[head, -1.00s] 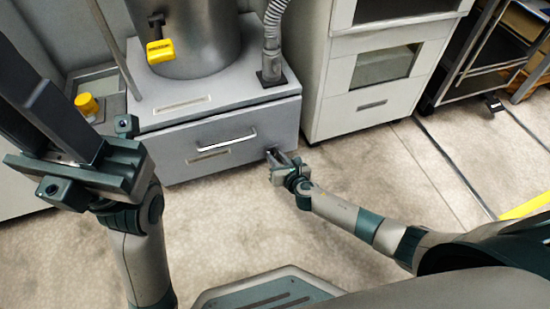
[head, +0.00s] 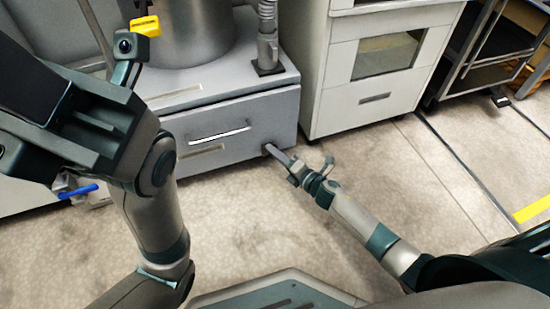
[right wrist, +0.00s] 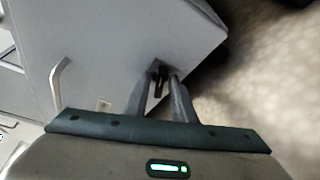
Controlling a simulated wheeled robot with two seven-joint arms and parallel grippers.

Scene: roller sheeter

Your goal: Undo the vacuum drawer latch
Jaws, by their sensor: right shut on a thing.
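The grey vacuum drawer (head: 235,150) is in the base cabinet below a metal cylinder, with a bar handle (head: 219,136) on its front. It appears closed. A small dark latch (right wrist: 158,72) sits near the right end of the drawer front. My right gripper (head: 270,150) reaches it from the lower right. In the right wrist view its fingers (right wrist: 159,84) are shut on the latch, which shows between them. In the head view the latch is mostly hidden by the fingertips. My left gripper (head: 62,105) is raised at the left, away from the drawer; its fingertips are unclear.
A white cabinet (head: 340,110) stands close to the drawer's right. A grey hose (head: 268,35) and a yellow tag (head: 145,26) are above. A blue-handled part (head: 78,192) shows below my left gripper. The floor (head: 400,190) in front is clear.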

